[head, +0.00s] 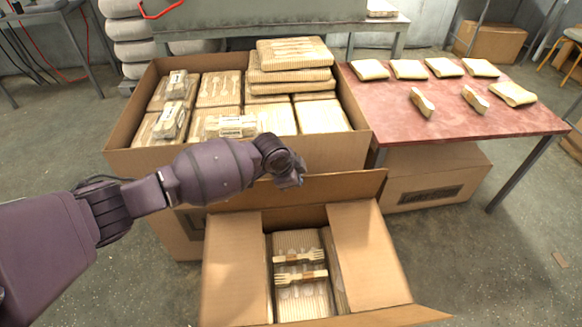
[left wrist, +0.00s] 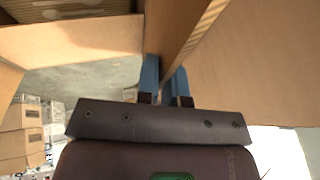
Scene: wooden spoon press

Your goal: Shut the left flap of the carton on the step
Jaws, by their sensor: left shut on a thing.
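An open brown carton (head: 384,290) stands low in front of me in the head view. Its left flap (head: 234,262) and right flap (head: 366,250) lie inward over the sides of the opening, leaving a gap between them. Its far flap (head: 345,187) stands raised, and its near flap (head: 395,317) sticks outward. My left gripper (head: 297,181) is at the far flap's top edge. In the left wrist view its blue fingers (left wrist: 166,78) are on both sides of a cardboard panel (left wrist: 190,30), shut on it. My right gripper is out of view.
Ribbed packs with wooden forks (head: 300,277) show inside the carton. A large carton (head: 340,150) full of packs stands just behind. A red-topped table (head: 440,108) with several small packs is at right, with a closed carton (head: 430,180) beneath.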

